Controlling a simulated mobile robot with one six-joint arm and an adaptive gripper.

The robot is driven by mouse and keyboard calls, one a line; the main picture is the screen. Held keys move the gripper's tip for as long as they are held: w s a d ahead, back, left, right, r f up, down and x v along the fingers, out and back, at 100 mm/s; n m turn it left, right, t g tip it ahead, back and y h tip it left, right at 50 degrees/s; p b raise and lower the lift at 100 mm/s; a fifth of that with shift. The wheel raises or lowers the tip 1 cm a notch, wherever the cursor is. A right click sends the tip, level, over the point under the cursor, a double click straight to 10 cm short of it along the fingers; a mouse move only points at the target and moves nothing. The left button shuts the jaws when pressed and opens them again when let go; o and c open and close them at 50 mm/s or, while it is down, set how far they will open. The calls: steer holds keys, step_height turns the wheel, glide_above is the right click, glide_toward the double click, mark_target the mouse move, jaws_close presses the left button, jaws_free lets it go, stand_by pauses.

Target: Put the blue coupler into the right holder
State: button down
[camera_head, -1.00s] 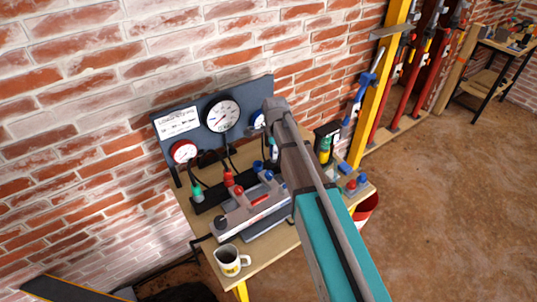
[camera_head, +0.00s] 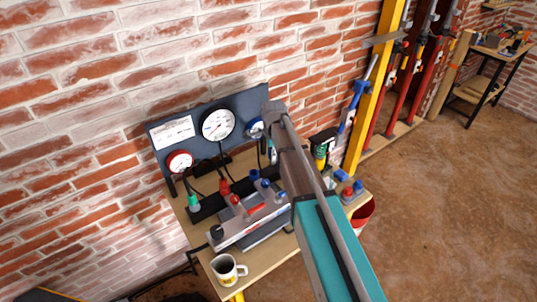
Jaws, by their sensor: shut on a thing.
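My arm reaches from the lower right up across the bench, and its wrist bends down near the blue gauge. My gripper (camera_head: 272,157) is mostly hidden behind my own arm; only a small pale part shows beside the link, and it is closed. The blue coupler (camera_head: 254,174) shows as a small blue shape at the right end of the dark holder rail (camera_head: 206,213), just left of my arm. Contact between fingers and coupler, and its seating in the right holder, cannot be made out. A green coupler (camera_head: 193,201) and a red coupler (camera_head: 224,187) stand further left along the rail.
A dark panel with gauges (camera_head: 217,124) stands behind the rail, with hoses hanging down. A grey pump block (camera_head: 240,232) with red and blue knobs lies in front. A mug (camera_head: 226,269) stands at the bench's front left; a red bucket (camera_head: 362,217) is beside the bench.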

steer(key=shift+w, duration=0.1)
steer(key=w+d, duration=0.3)
steer(key=w, duration=0.6)
steer(key=shift+w+d, duration=0.15)
stand_by(0.9)
stand_by(0.5)
steer(key=shift+w+d, duration=0.25)
steer(key=shift+w, duration=0.35)
steer(key=shift+w+d, duration=0.2)
steer(key=shift+w, duration=0.4)
step_height(320, 180, down, 7)
steer(key=b, duration=0.6)
steer(key=shift+r, duration=0.2)
stand_by(0.6)
steer(key=shift+f+b, duration=1.15)
steer(key=shift+b, duration=0.3)
stand_by(1.2)
